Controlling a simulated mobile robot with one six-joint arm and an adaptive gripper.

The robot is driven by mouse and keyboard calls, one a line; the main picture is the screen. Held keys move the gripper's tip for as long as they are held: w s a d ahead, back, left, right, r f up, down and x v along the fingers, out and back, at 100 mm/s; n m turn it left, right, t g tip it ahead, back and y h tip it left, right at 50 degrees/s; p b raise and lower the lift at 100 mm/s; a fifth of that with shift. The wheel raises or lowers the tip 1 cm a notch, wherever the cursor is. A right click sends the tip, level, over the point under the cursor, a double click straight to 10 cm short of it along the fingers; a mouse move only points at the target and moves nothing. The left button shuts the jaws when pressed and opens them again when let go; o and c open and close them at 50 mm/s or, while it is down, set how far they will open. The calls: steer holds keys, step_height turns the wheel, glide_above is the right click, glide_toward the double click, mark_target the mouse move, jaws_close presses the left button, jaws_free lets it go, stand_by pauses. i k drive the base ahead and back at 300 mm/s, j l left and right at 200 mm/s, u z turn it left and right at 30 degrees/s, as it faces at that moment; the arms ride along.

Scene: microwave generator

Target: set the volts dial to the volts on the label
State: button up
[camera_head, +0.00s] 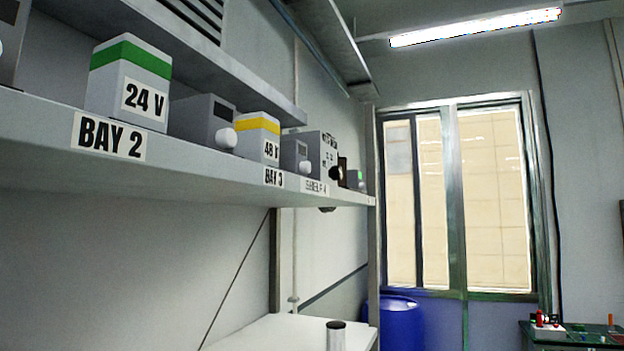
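A grey box with a green top band (130,83) stands on the shelf and bears a label reading "24 V" (145,100). Farther along, a box with a yellow band (258,138) bears a label that seems to read "48 V" (271,151). Beside the 24 V box is a grey unit (196,121) with a dark window and a white knob (225,138). A smaller grey unit (290,150) with a white knob (306,167) stands past the yellow-banded box. A taller grey unit (314,151) has a black knob (336,173). Dial markings are too small to read. My gripper is not in view.
The shelf (190,168) carries signs "BAY 2" (108,135) and "BAY 3" (274,177). A white surface (270,335) lies below, with a cylinder (336,337) in front. A blue barrel (400,322) stands by the window; a cluttered table (575,340) is lower right.

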mark_target(334, 173)
steer(key=i+l+u, duration=0.15)
steer(key=u, duration=0.25)
steer(key=i+l+u, duration=0.1)
steer(key=l+u, duration=0.15)
steer(key=u, duration=0.2)
steer(key=l+u, duration=0.2)
steer(key=u, duration=0.2)
steer(key=i+l, duration=0.15)
steer(key=i, duration=0.2)
